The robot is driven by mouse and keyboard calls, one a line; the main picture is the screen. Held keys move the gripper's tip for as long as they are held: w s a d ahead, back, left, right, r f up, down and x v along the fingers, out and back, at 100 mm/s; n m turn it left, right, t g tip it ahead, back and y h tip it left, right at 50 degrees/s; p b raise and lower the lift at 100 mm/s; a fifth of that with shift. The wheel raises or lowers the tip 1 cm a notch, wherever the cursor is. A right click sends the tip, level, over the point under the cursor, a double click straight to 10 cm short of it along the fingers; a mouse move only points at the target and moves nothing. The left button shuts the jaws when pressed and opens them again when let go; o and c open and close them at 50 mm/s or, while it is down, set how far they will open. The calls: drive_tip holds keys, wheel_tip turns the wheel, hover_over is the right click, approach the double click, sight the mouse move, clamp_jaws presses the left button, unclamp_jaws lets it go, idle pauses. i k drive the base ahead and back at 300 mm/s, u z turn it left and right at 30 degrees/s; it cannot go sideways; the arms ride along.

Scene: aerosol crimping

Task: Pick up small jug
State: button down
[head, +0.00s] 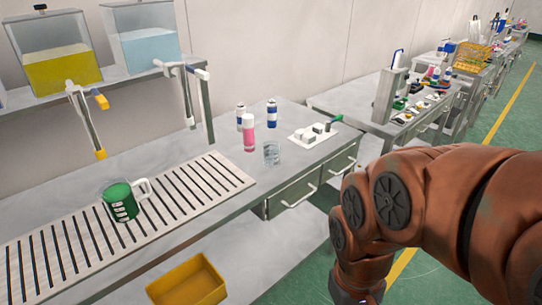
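A small green jug (120,202) with white markings and a pale handle on its right side stands on the slatted drain grate (75,247), on the bench at left. My arm comes in from the right side of the picture and bends down past the lower edge. My gripper is out of the picture, so its fingers and anything in them are hidden. Nothing touches the jug in this view.
A yellow tank (62,71) and a blue tank (147,48) sit on a shelf, with dispensing spouts over the grate. A pink bottle (248,132), two blue-and-white bottles and a clear beaker (271,153) stand right of the grate. A yellow bin (187,281) is below the bench.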

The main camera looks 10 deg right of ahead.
sight(130, 197)
drive_tip(key=z, duration=1.05)
drive_tip(key=i, duration=1.3)
drive_tip(key=u, duration=4.95)
